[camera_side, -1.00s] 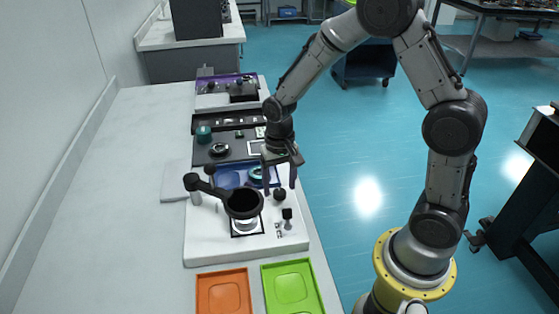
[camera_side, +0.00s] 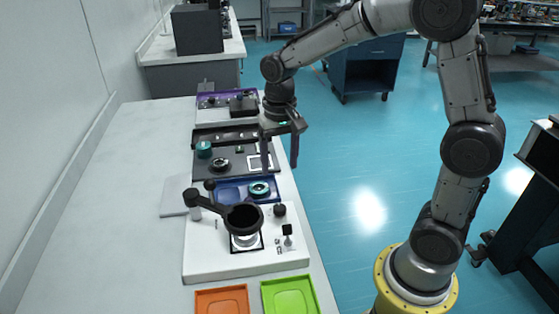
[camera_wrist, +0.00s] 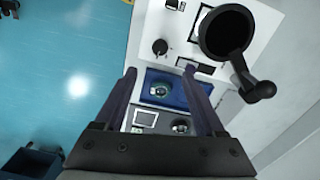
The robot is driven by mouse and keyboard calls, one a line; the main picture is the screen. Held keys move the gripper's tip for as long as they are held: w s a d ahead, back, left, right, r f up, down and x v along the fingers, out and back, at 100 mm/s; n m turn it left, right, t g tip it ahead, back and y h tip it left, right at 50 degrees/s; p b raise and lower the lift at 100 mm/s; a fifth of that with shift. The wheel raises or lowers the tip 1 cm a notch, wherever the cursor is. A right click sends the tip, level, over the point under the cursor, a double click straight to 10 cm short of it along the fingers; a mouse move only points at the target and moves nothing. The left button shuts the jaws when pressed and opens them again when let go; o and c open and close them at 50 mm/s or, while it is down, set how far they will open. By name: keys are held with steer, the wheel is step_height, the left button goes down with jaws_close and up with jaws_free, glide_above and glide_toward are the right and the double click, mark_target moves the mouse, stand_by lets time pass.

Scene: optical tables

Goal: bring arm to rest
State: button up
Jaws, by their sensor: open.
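My gripper (camera_side: 280,166) is open and empty, pointing down above the right edge of the bench in the side view. In the wrist view, the gripper (camera_wrist: 168,100) shows two dark fingers spread apart with nothing between them in their grasp. Below and beyond the fingers lies a blue tray (camera_side: 232,192) with a teal-and-dark ring (camera_side: 259,189) in its right part. The ring also shows in the wrist view (camera_wrist: 160,91). The fingers look clear of the tray and the ring.
A white station (camera_side: 205,262) carries a black round cup on an arm (camera_side: 243,218). Orange (camera_side: 222,302) and green (camera_side: 289,296) trays lie in front. A dark grey panel (camera_side: 235,168) and a purple panel (camera_side: 226,99) lie behind. The bench's left side is mostly clear.

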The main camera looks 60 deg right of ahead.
steer(key=shift+r, duration=0.1)
steer(key=s+a+r+n+t, duration=0.1)
steer(key=s+r+t, duration=0.3)
steer(key=s+r, duration=0.45)
steer(key=s+f+n+t, duration=0.1)
steer(key=s+n, duration=0.5)
steer(key=s, duration=0.4)
steer(key=shift+s+a+t, duration=0.25)
steer(key=shift+s+t, duration=0.05)
